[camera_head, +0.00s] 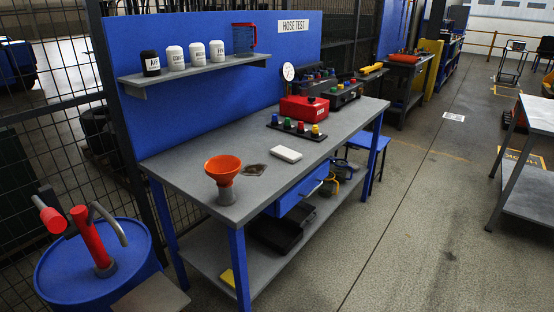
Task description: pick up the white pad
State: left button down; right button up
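The white pad (286,153) is a small flat white block lying on the grey top of the blue-framed workbench (190,165). It lies near the bench's front edge, right of a dark flat patch and in front of a row of coloured knobs. Nothing covers it. Neither of my grippers shows in the head view.
An orange funnel (223,170) stands on the bench, left of the pad. A rack of coloured knobs (298,129) and a red box (304,108) sit behind it. A shelf (195,68) holds bottles. A blue drum (95,265) stands at left.

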aim_at(286, 154)
jog(key=i+l+u, duration=0.15)
jog(key=i+l, duration=0.35)
jog(key=i+l+u, duration=0.2)
jog(key=i+l, duration=0.25)
jog(key=l, duration=0.1)
